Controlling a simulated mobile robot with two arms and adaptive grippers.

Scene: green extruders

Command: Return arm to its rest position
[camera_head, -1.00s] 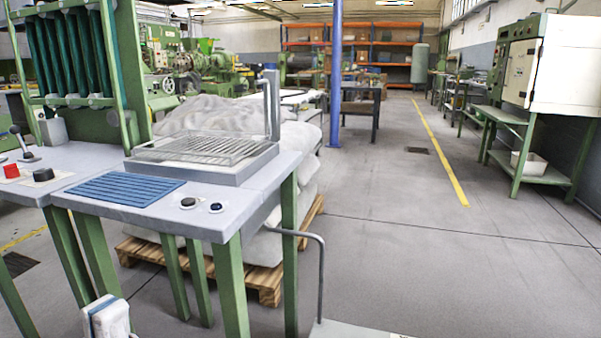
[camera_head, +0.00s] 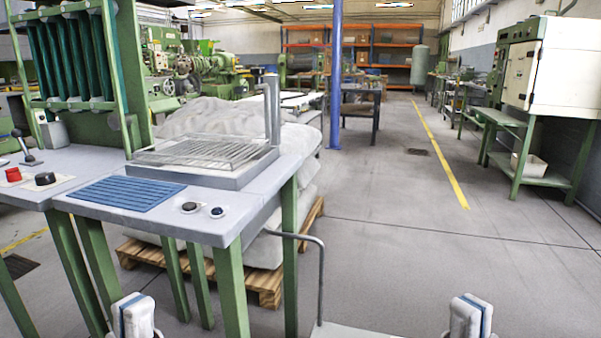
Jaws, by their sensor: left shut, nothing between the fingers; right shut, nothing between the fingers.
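My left gripper (camera_head: 134,316) shows at the bottom edge, in front of the green legs of the workbench. It is shut and empty. My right gripper (camera_head: 469,318) shows at the bottom edge to the right, over the grey floor. It is shut and empty too. Both point upward in the picture and touch nothing that I can see. The rest of both arms is out of view.
A grey workbench (camera_head: 230,222) with a blue slatted mat (camera_head: 125,193), a wire rack (camera_head: 200,152) and buttons stands at left. White sacks on a wooden pallet (camera_head: 265,285) lie behind it. A bent metal rail (camera_head: 321,285) rises near centre.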

